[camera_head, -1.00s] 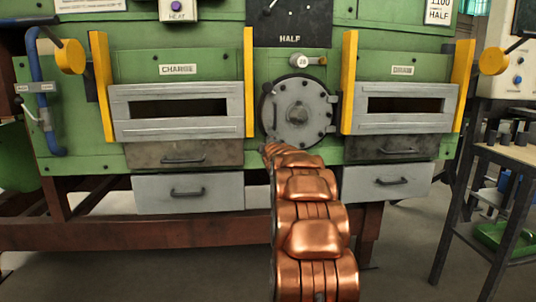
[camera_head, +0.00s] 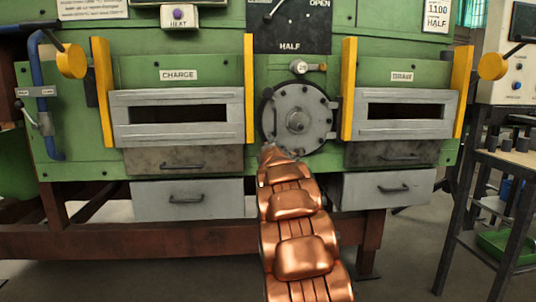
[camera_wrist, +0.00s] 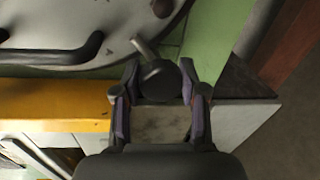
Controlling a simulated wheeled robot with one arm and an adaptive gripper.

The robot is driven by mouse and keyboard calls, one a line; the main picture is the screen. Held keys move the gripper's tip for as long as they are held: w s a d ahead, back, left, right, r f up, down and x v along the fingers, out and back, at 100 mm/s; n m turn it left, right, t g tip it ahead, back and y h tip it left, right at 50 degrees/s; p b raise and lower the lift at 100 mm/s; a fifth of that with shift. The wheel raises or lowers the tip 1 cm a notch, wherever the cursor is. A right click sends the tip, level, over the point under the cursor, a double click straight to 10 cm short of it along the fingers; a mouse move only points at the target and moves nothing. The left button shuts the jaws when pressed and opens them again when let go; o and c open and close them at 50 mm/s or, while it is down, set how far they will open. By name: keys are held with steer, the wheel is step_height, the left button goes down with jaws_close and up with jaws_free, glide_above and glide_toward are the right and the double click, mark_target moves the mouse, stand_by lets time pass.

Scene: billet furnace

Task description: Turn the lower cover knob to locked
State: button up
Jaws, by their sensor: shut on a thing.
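The lower cover knob (camera_wrist: 158,80) is a dark round knob with a short grey lever pointing up and left in the wrist view, at the edge of the grey round cover (camera_wrist: 90,25). My gripper (camera_wrist: 158,84) has its fingers on both sides of this knob and is shut on it. In the head view the round cover (camera_head: 297,118) sits between the two furnace doors, and my arm hides the lower knob and my gripper. An upper knob (camera_head: 300,67) with a lever pointing right shows above the cover.
The charge door (camera_head: 178,130) and draw door (camera_head: 402,127) flank the cover, with yellow guides (camera_head: 250,90) beside them. Drawers with handles (camera_head: 186,200) lie below. A black bar handle (camera_wrist: 60,52) crosses the cover. A work table (camera_head: 510,157) stands at right.

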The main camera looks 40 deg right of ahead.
steer(key=o, duration=1.1)
steer(key=shift+o, duration=0.2)
steer(key=v, duration=1.2)
stand_by(0.4)
